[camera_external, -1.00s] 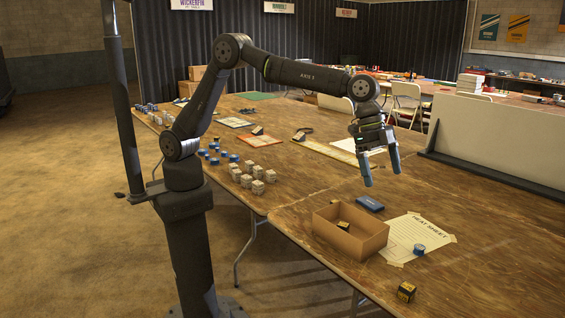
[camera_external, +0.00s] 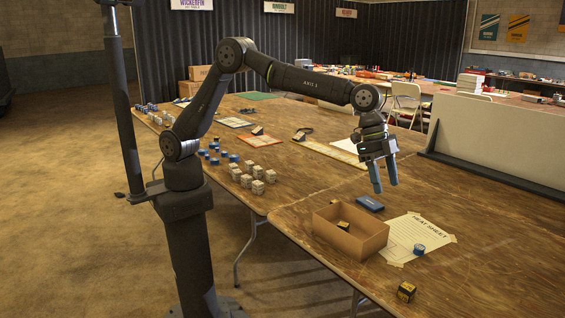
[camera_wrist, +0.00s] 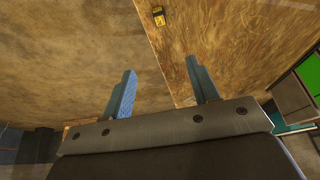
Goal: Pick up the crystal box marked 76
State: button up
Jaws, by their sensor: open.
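A small black and yellow box (camera_external: 406,291) sits on the table near its front edge, right of the open carton. A black and yellow box also shows at the top of the wrist view (camera_wrist: 158,16), by a table edge. Another small dark and yellow box (camera_external: 343,225) lies inside the carton. I cannot read a 76 on any of them. My gripper (camera_external: 385,189) is open and empty, pointing down above the table behind the carton. Its two blue fingers show apart in the wrist view (camera_wrist: 160,78).
The open cardboard carton (camera_external: 350,244) stands near the table's edge. A dark blue box (camera_external: 370,203) lies behind it. A taped paper sheet (camera_external: 432,232) holds a blue round tin (camera_external: 419,249). Several pale blocks (camera_external: 257,187) stand left. A low grey panel (camera_external: 495,140) borders the right.

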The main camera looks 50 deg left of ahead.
aim_at(404, 283)
jog(key=x, duration=2.9)
jog(key=shift+a+f, duration=0.1)
jog(key=shift+f, duration=0.4)
jog(key=c, duration=1)
